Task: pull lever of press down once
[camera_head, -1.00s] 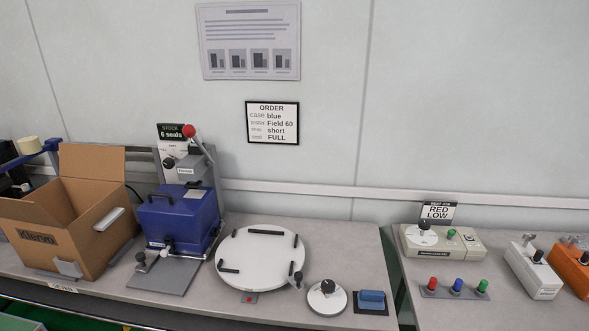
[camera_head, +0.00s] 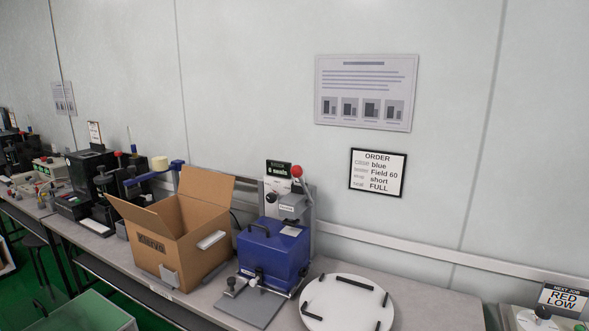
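The press (camera_head: 292,205) stands on the bench against the wall, a grey column with a lever that ends in a red ball (camera_head: 296,171). The lever points up, with the ball near the top of the press. A blue case (camera_head: 272,254) with a black handle on top sits at the press, over its grey base plate (camera_head: 248,307). A small clamp with a dark knob is at the front of the plate. Neither of my grippers shows in the head view.
An open cardboard box (camera_head: 178,240) stands close to the left of the press. A white round turntable (camera_head: 347,303) with black bars is at its right. An order card (camera_head: 377,173) hangs on the wall. Other machines (camera_head: 92,175) line the bench at far left.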

